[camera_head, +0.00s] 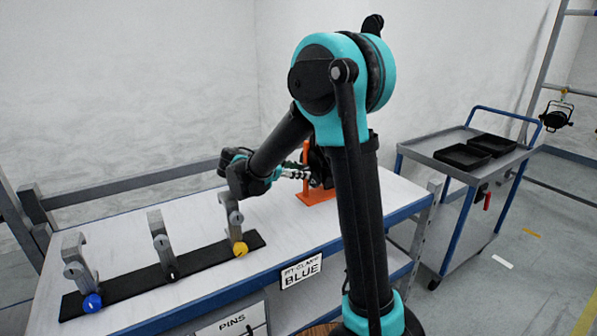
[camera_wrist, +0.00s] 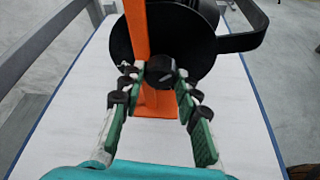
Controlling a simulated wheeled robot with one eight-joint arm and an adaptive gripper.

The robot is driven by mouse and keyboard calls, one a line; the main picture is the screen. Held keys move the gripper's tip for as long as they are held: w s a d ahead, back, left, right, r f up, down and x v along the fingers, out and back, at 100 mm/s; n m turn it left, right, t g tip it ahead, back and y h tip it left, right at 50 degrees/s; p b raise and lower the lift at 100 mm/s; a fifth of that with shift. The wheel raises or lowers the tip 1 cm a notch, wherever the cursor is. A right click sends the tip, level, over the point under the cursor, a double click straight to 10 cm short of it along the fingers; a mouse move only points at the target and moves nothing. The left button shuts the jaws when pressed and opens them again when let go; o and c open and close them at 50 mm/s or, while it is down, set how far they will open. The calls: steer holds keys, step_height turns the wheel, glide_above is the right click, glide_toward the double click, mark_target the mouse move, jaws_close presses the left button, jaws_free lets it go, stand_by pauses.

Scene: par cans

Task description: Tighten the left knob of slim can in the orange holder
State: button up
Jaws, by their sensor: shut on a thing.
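The slim can (camera_wrist: 190,30) is a black cylinder in the orange holder (camera_wrist: 136,25), with a black yoke strap (camera_wrist: 256,38) to its right. In the head view the orange holder (camera_head: 306,152) stands at the table's back right, and the can is mostly hidden behind my arm. A round black knob (camera_wrist: 160,68) with a pale mark on its face is on the can's side towards me. My gripper (camera_wrist: 159,77) has its fingertips on both sides of this knob, shut on it. In the head view my gripper (camera_head: 297,173) reaches the holder from the left.
A black rail (camera_head: 190,270) at the table's front carries several grey clamps, with blue (camera_head: 92,303) and yellow (camera_head: 240,249) knobs. A cart (camera_head: 420,148) with black trays (camera_head: 462,156) stands right. The white table around the holder is clear.

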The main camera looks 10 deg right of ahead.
steer(key=shift+s+m+t, duration=0.1)
steer(key=shift+m+t, duration=1)
steer(key=shift+m, duration=0.6)
steer(key=shift+f, duration=0.1)
steer(key=o, duration=1.2)
steer(key=shift+c, duration=0.2)
steer(key=v, duration=1.2)
steer(key=shift+s+d, duration=0.1)
steer(key=shift+d, duration=0.05)
